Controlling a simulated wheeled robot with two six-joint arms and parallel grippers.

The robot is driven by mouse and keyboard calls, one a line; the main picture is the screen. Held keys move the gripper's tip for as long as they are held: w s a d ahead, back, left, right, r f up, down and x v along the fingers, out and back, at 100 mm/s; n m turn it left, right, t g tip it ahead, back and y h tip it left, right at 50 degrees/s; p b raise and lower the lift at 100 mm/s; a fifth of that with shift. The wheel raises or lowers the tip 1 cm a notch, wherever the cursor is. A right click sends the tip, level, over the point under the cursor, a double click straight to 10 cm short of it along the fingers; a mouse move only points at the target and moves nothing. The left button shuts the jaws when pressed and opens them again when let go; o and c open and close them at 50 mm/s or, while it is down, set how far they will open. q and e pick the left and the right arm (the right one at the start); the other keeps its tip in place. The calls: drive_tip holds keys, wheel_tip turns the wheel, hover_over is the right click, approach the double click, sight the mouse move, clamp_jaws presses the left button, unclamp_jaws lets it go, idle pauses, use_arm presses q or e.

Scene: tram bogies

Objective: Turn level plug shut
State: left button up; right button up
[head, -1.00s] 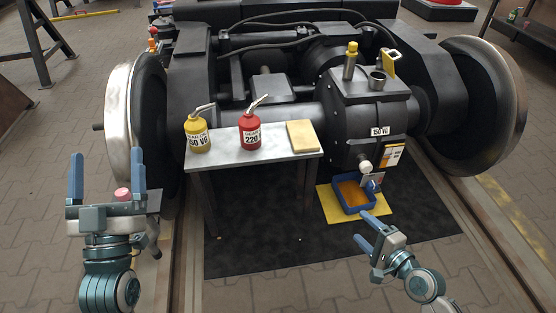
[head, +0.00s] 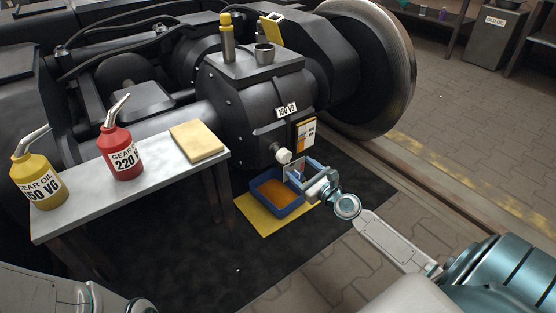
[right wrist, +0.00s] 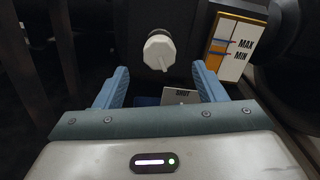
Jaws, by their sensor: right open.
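The level plug (head: 283,156) is a pale faceted knob low on the gearbox front. In the right wrist view the plug (right wrist: 159,48) has a small pointer at its lower edge, pointing down. Below it, a grey plate (right wrist: 181,96) reads SHUT, partly hidden behind my gripper. My right gripper (head: 302,172) is open and empty, just in front of and below the plug. In the wrist view its two blue fingers (right wrist: 160,75) stand left and right of the plug's line, apart from it. My left gripper is not in view; part of my left arm shows at lower left.
A blue tray (head: 283,208) of amber oil stands on a yellow mat (head: 246,211) below the plug. A MAX/MIN card (right wrist: 232,46) is right of the plug.

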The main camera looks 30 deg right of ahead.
sight(281, 153)
drive_tip(key=shift+w+a+f, duration=0.1)
drive_tip(key=shift+w+a, duration=0.05)
drive_tip(key=shift+w, duration=1.65)
drive_tip(key=shift+w+a, duration=0.15)
drive_tip(key=shift+w, duration=1.65)
drive_tip(key=shift+w+a+f, duration=0.1)
drive_tip(key=shift+w+a, duration=0.05)
drive_tip(key=shift+w, duration=1.65)
drive_tip(key=c, duration=1)
